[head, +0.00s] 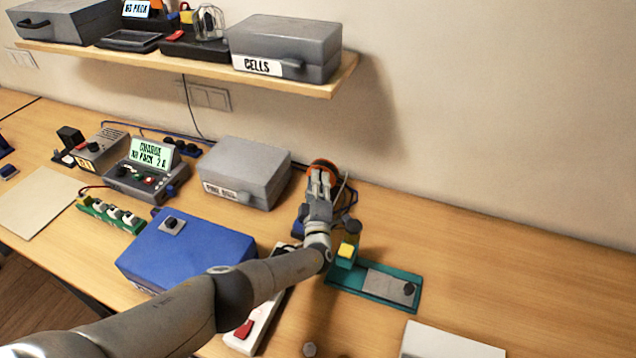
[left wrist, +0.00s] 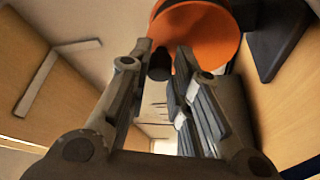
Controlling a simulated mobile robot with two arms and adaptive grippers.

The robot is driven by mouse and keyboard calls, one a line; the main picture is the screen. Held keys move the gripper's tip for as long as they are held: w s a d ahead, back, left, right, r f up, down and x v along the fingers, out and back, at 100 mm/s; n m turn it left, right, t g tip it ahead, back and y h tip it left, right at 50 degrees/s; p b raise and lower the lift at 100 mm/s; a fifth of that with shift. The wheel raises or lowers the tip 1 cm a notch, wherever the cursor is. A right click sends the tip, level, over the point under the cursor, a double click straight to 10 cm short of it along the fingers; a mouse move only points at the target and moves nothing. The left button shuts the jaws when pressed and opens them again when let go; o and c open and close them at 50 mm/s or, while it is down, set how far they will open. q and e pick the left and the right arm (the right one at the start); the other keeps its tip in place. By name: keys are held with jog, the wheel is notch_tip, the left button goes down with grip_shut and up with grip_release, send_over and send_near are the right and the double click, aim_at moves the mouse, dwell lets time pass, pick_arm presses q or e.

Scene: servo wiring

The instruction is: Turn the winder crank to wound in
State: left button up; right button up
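The winder shows as an orange-red disc (head: 323,164) at the back of the table, partly hidden by my left gripper (head: 318,176). In the left wrist view the orange disc (left wrist: 203,38) lies just beyond the fingertips. A dark round crank knob (left wrist: 159,66) stands out from it. The knob appears in the gap between the fingers of my left gripper (left wrist: 161,54). The fingers are apart, and I see no clear contact with the knob. My right gripper is not in view.
A grey box (head: 243,172) stands left of the winder and a blue box (head: 185,252) nearer me. A white power strip (head: 262,322) is partly under my arm. The right rear tabletop is clear.

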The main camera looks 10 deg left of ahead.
pick_arm(q)
jog(key=o, duration=0.4)
jog(key=shift+r, duration=0.15)
